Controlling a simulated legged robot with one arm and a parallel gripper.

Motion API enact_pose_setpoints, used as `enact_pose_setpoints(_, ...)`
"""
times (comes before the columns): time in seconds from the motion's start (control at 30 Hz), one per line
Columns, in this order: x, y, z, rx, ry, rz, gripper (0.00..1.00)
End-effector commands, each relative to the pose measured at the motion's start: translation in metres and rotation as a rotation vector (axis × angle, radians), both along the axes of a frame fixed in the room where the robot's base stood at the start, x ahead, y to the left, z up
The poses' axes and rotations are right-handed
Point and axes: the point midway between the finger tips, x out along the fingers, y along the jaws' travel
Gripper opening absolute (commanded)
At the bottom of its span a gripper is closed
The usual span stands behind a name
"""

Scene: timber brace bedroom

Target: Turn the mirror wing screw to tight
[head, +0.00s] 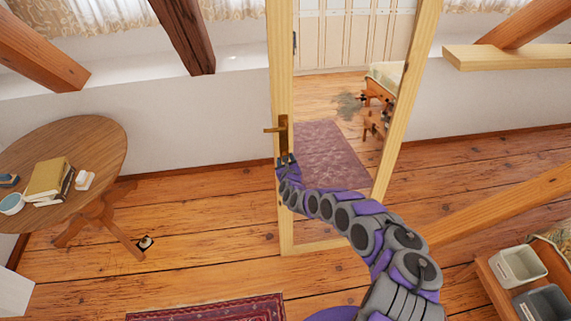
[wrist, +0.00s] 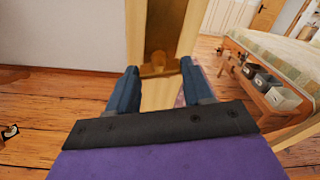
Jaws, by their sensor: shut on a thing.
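A tall mirror in a pale wooden frame (head: 280,70) stands upright in the middle of the head view, its glass showing the room. A brass plate with a lever-like piece (head: 283,130) is on its left upright. In the wrist view the brass wing screw (wrist: 158,66) sits at the foot of the brass plate (wrist: 165,22). My gripper (head: 286,160) is at the left upright, just below the lever-like piece. In the wrist view my gripper's blue fingers (wrist: 158,72) stand on either side of the wing screw, shut on it. In the head view my gripper hides the screw.
A round wooden table (head: 95,140) with books (head: 48,180) and a cup (head: 11,203) stands at the left. A red rug (head: 210,309) lies in front. Grey bins (head: 518,265) are at the lower right. Slanting timber beams (head: 185,35) cross the room. Floor between table and mirror is mostly clear.

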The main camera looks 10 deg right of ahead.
Motion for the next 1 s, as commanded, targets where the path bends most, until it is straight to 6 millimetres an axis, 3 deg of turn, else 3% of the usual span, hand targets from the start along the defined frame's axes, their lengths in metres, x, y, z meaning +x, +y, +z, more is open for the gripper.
enact_pose_setpoints(0.03, -0.0025, -0.0015, -0.0084, 0.032, 0.011, -0.005, 0.2)
enact_pose_setpoints(0.4, -0.002, 0.0004, -0.0052, 0.161, 0.01, -0.02, 0.21)
enact_pose_setpoints(0.9, -0.0016, 0.0, -0.0035, 0.174, 0.008, -0.021, 0.21)
enact_pose_setpoints(0.93, -0.0017, 0.0, -0.0035, 0.173, 0.008, -0.021, 0.54)
enact_pose_setpoints(1.0, -0.0015, 0.0, -0.003, 0.173, 0.007, -0.021, 0.61)
